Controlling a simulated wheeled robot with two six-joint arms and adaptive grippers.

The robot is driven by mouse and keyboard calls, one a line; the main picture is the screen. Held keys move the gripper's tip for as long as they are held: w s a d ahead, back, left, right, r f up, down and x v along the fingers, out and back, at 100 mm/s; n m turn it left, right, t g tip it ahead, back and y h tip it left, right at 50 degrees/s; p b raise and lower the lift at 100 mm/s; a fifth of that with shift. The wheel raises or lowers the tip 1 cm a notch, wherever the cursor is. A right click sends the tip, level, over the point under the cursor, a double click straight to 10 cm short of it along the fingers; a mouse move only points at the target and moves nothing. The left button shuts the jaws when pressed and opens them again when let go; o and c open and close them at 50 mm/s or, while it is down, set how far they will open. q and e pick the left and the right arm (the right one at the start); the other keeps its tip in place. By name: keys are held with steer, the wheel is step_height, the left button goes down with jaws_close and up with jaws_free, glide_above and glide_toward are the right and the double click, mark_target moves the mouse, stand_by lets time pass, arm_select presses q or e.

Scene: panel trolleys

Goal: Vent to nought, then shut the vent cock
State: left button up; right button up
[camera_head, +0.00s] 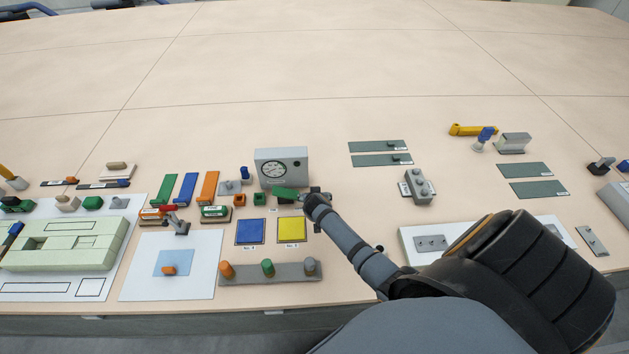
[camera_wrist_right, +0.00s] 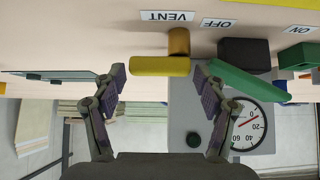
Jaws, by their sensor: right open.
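The grey gauge box (camera_head: 290,157) stands at the middle of the bench, its white dial facing me. In the right wrist view, which is upside down, the dial (camera_wrist_right: 243,127) has a red needle pointing between 0 and 20. A yellow lever (camera_wrist_right: 150,66) on a brass-coloured stem (camera_wrist_right: 178,42) sits by the VENT label (camera_wrist_right: 166,16). A green lever (camera_wrist_right: 240,80) lies beside it, near the OFF label. It also shows in the head view (camera_head: 287,194). My right gripper (camera_wrist_right: 162,88) is open, with the yellow lever just ahead of its fingertips. My left gripper is not in view.
Blue (camera_head: 250,232) and yellow (camera_head: 291,230) squares lie in front of the gauge box. A grey strip with several coloured pegs (camera_head: 290,275) is nearer the front edge. A grey block (camera_head: 418,187) stands to the right. The bench behind the box is clear.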

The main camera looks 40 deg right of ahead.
steer(key=v, duration=1.2)
steer(key=shift+f, duration=0.15)
